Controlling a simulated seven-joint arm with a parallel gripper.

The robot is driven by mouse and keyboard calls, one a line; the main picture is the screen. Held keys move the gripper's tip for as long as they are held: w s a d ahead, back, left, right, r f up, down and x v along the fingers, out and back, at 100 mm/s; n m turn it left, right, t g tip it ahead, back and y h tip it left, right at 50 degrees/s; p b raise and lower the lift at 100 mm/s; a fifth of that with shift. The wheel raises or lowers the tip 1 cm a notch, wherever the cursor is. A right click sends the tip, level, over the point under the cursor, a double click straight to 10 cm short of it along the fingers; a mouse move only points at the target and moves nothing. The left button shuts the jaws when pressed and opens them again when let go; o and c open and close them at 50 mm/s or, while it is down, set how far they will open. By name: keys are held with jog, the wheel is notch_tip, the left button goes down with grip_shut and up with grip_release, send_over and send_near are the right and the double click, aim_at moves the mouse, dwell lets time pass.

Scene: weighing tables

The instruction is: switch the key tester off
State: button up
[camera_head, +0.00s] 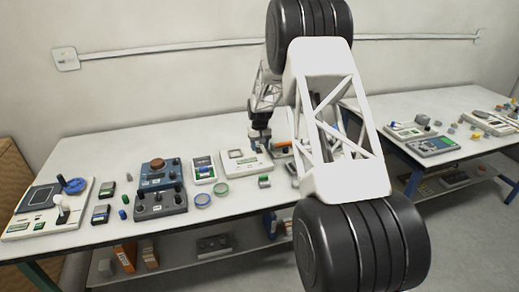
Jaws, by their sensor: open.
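No readable label marks the key tester, so I cannot tell which device it is. A white device with a square panel (236,155) sits at the middle of the left table. My gripper (260,140) is open, just above or beside the right part of this device; I cannot tell whether it touches. Any switch is too small to make out. My arm hides part of the table to the right.
A white board with a dark square panel (17,226) lies at the far left of the left table (107,152). A second table (462,97) with more devices stands right.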

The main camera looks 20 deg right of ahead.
jog(key=shift+f, duration=0.85)
